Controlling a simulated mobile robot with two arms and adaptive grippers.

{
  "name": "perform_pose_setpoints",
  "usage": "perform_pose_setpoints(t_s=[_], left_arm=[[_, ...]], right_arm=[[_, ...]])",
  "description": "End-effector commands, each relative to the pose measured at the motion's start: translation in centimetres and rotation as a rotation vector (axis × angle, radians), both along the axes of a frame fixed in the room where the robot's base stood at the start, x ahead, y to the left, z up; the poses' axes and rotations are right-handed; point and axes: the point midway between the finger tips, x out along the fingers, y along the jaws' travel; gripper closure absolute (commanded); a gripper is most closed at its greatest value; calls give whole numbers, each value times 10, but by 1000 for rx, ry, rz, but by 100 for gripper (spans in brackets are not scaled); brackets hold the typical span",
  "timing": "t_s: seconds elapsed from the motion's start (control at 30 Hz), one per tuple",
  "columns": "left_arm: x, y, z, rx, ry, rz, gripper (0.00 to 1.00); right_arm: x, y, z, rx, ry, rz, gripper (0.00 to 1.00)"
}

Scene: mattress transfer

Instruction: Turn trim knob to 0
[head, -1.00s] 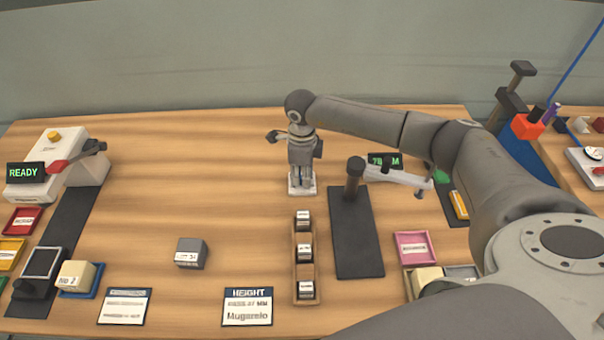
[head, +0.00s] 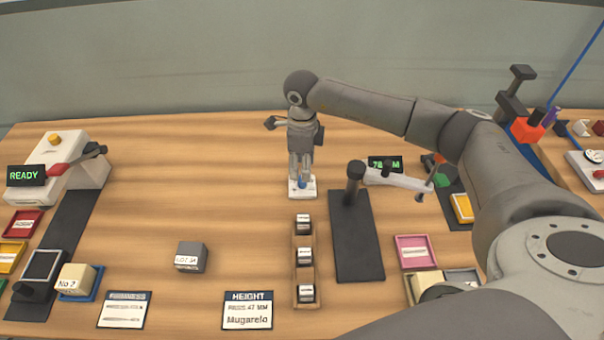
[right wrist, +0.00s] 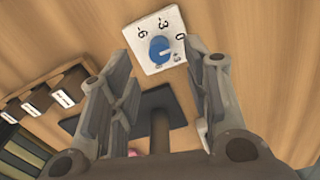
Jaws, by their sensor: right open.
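The trim knob (head: 302,184) is a small blue knob on a white plate (head: 311,191) at the middle back of the table. In the right wrist view the blue knob (right wrist: 160,50) has a light mark toward its right side, and the white plate (right wrist: 148,24) shows 6, 3 and 0. I cannot tell exactly where the mark points. My right gripper (head: 301,172) hangs point-down just above the knob, open and empty. In the right wrist view its fingers (right wrist: 158,62) stand apart on both sides of the knob. My left gripper is out of view.
A dark stand (head: 357,235) with a post and a grey arm is right of the plate. A wooden tray (head: 296,270) with several small blocks lies in front. A grey block (head: 191,256) sits to the left. The table between it and the plate is clear.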

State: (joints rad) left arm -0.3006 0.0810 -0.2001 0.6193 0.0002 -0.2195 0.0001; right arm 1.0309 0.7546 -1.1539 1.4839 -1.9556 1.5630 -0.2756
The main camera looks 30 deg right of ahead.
Motion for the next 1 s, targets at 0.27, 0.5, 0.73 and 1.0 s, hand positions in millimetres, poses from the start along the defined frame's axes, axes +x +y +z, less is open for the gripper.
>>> perform_pose_setpoints(t_s=[0.27, 0.5, 0.73, 1.0], left_arm=[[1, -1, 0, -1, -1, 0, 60], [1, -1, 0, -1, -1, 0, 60], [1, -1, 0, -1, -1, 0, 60], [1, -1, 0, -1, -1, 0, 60]], right_arm=[[1, 0, 53, 0, -3, 0, 56], [0, 0, 67, -1, -1, 0, 56], [0, 0, 67, 0, 0, 0, 56], [0, 0, 67, 0, 0, 0, 56]])
